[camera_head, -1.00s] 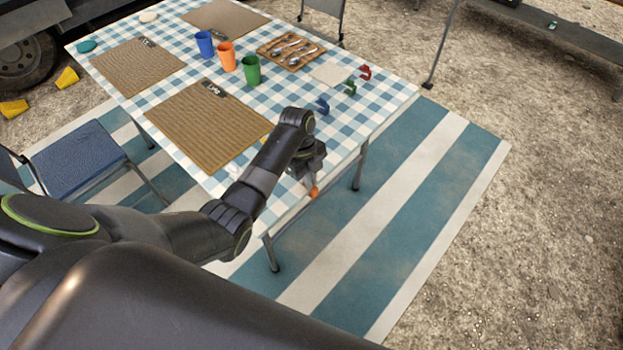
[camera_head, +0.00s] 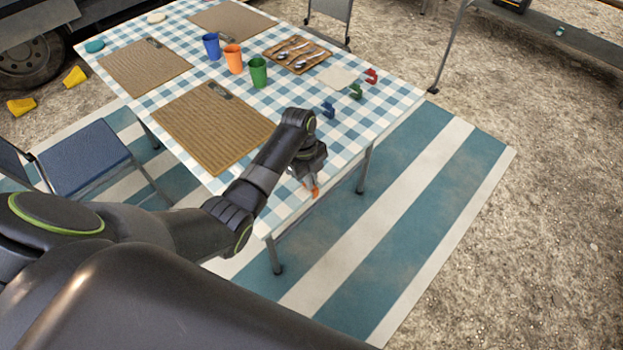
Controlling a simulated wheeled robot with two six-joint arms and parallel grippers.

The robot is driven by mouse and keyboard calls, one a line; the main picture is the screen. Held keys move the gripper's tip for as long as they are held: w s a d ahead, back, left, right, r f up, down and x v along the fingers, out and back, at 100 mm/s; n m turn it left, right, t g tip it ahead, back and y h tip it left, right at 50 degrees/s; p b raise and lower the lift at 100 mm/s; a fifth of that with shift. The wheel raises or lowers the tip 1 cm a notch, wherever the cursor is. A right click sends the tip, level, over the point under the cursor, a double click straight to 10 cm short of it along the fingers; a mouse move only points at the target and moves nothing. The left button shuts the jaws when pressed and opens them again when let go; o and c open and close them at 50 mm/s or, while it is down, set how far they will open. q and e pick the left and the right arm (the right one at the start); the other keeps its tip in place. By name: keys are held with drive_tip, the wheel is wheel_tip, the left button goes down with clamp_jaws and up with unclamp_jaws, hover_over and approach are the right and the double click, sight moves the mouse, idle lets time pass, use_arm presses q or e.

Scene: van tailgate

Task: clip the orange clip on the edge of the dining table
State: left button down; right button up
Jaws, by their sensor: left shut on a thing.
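The dining table (camera_head: 352,137) has a blue-and-white checked cloth and a pale edge. My left gripper (camera_head: 311,184) is at the table's near right edge, pointing down, shut on the orange clip (camera_head: 315,192). Only a small part of the clip shows below the fingers. It appears right at the edge; I cannot tell whether it is around the edge or just beside it. My right gripper is not in view.
A blue clip (camera_head: 328,110), a green clip (camera_head: 356,91) and a red clip (camera_head: 371,75) sit near the same edge, farther back. Placemats, cups and a cutlery tray (camera_head: 296,54) stand on the table. A blue chair (camera_head: 84,158) is at left.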

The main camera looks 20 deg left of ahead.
use_arm(q)
drive_tip(key=c, duration=1.5)
unclamp_jaws()
drive_tip(key=a+r+p, duration=0.1)
drive_tip(key=r+p, duration=0.1)
drive_tip(key=r, duration=0.6)
drive_tip(key=w+a+r+p, duration=0.1)
drive_tip(key=a+r+p, duration=0.1)
drive_tip(key=r, duration=0.7)
drive_tip(key=shift+p, duration=0.4)
drive_tip(key=shift+a, duration=0.1)
